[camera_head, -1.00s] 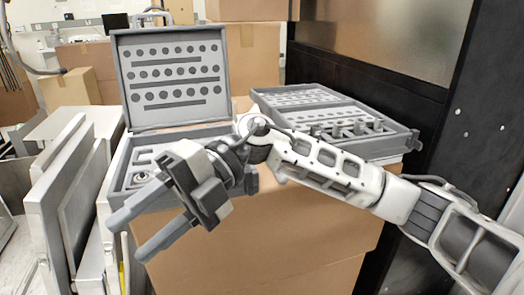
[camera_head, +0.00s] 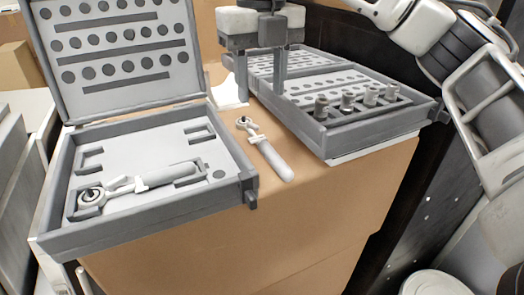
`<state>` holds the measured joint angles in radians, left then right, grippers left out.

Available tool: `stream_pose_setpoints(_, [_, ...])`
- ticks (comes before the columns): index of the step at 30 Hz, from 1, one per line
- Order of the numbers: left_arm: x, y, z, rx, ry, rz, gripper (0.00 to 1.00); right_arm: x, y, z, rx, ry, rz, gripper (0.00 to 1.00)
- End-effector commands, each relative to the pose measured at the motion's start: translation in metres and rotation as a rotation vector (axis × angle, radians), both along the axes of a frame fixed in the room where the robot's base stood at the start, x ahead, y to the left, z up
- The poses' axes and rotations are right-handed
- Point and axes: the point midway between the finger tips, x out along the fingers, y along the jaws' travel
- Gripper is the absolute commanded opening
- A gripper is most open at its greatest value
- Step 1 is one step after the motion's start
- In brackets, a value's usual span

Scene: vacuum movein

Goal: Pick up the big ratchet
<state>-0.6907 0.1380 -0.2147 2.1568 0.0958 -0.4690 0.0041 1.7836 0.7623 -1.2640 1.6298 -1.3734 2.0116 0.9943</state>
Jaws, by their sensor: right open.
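A ratchet with a round head and light grey handle (camera_head: 165,177) lies in the open left case (camera_head: 150,218). It looks like the bigger of two. A second, smaller-looking ratchet (camera_head: 268,149) lies on the cardboard box top between the two cases. My right gripper (camera_head: 260,97) is at the top centre, fingers pointing down, apart and with nothing between them. It is beyond the smaller ratchet, in front of the right case. My left gripper is out of view.
The right case (camera_head: 375,130) is open and holds several upright sockets (camera_head: 347,101). Both cases stand on a large cardboard box (camera_head: 300,225). The left case's raised lid (camera_head: 120,45) stands at the back left. A dark panel is at the right.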

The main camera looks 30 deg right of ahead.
Motion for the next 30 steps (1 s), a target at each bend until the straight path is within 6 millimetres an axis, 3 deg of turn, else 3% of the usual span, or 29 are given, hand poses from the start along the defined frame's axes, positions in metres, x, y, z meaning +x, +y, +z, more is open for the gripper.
stream_pose_setpoints(2, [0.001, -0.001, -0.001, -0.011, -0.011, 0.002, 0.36, -0.001, 0.000, -0.020, 0.002, 0.004, 0.001, 0.44])
stream_pose_setpoints(11, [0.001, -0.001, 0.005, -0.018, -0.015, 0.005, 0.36, 0.000, 0.000, -0.043, 0.001, 0.000, 0.000, 0.44])
stream_pose_setpoints(21, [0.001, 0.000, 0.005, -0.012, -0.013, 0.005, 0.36, -0.002, 0.000, -0.088, 0.002, 0.000, 0.000, 0.44])
stream_pose_setpoints(30, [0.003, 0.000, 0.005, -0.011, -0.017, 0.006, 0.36, -0.001, 0.001, -0.092, 0.004, -0.002, 0.000, 0.41])
